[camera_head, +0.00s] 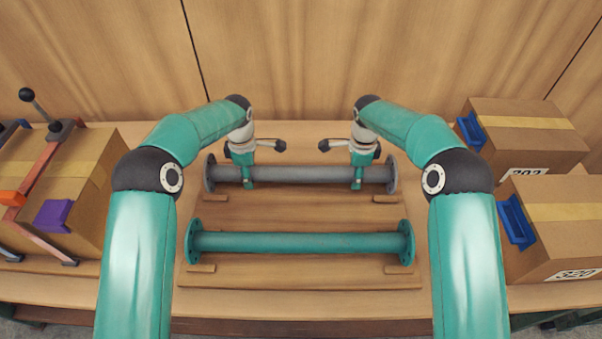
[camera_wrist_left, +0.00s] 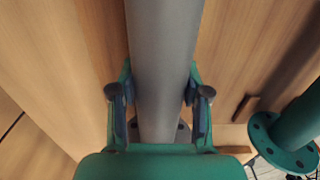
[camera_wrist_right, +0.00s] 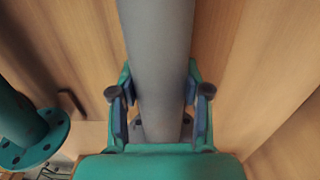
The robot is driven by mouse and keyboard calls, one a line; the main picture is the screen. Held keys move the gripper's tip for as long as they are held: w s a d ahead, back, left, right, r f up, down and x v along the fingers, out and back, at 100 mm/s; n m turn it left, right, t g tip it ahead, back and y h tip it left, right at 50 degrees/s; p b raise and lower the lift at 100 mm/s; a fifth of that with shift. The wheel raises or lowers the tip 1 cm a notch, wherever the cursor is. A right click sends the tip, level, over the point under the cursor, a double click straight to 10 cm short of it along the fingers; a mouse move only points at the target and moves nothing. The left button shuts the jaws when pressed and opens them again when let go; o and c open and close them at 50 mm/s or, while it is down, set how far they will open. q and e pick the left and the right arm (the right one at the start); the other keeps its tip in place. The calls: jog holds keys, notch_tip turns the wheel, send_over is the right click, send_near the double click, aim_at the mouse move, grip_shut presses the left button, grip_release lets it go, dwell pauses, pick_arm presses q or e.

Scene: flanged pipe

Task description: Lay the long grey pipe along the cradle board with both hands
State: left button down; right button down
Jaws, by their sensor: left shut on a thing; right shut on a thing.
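The long grey pipe (camera_head: 302,174) with a flange at each end lies level, left to right, over the far part of the wooden cradle board (camera_head: 300,207). My left gripper (camera_head: 249,180) is shut on the pipe near its left end; the left wrist view shows the grey pipe (camera_wrist_left: 163,60) between its fingers. My right gripper (camera_head: 358,180) is shut on it near its right end, and the right wrist view shows the same pipe (camera_wrist_right: 158,60) between the fingers. I cannot tell whether the pipe touches the board.
A teal flanged pipe (camera_head: 302,242) lies parallel, nearer to me. Small wooden blocks (camera_head: 384,198) sit by the pipe ends. Cardboard boxes with blue handles (camera_head: 555,225) stand at the right. A box with a purple part (camera_head: 53,215) and clamps (camera_head: 42,165) stands at the left.

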pick_arm(q)
jog(key=shift+w+r, duration=0.1)
jog(key=shift+r, duration=0.15)
pick_arm(e)
jog(key=shift+w+r, duration=0.1)
jog(key=shift+r, duration=0.15)
